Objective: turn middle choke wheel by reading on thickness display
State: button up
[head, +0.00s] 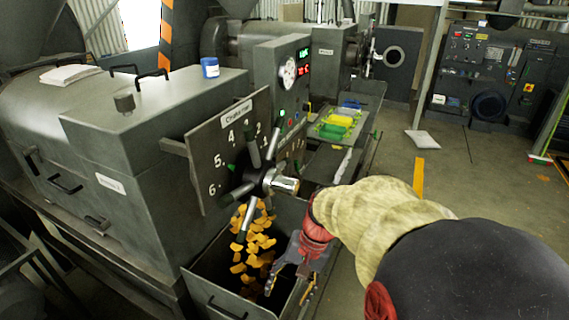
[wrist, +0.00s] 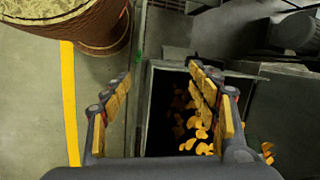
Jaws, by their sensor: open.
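The nearest choke wheel (head: 262,183) is a dark hub with several spokes and a shiny shaft end. It stands in front of a grey numbered plate (head: 208,150) on the nearest press. Digits from 1 to 6 show in part; a green pointer is near 5 and 6. A control panel (head: 291,98) behind it has a round gauge and a small lit green display (head: 304,52), too small to read. My gripper (head: 293,284) is open and empty, below and right of the wheel, over the bin's edge. In the wrist view its fingers (wrist: 160,76) are apart; I cannot make out the wheel there.
Orange flakes (head: 256,243) fall into a dark open bin (head: 205,296) under the wheel. A blue can (head: 210,67) stands on the press. A tray (head: 335,128) with yellow-green items lies behind. Another press (head: 330,45) is farther back. Floor on the right is mostly clear.

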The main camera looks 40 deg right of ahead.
jog(key=w+d+r+m+t+y+p, duration=0.2)
jog(key=d+m+y+p, duration=0.15)
jog(key=m, duration=0.25)
jog(key=m+t+p, duration=0.6)
jog(key=m+t, duration=0.7)
jog(key=m, duration=0.2)
send_near(286, 185)
jog(key=w, duration=0.1)
jog(key=w+f, duration=0.2)
jog(key=shift+w+d, duration=0.3)
jog(key=shift+w, duration=0.1)
jog(key=shift+w+a, duration=0.15)
jog(key=shift+w, duration=0.15)
jog(key=x, duration=0.6)
jog(key=shift+w+a+r, duration=0.15)
jog(key=shift+w, duration=0.25)
jog(key=shift+c, duration=1.3)
grip_shut()
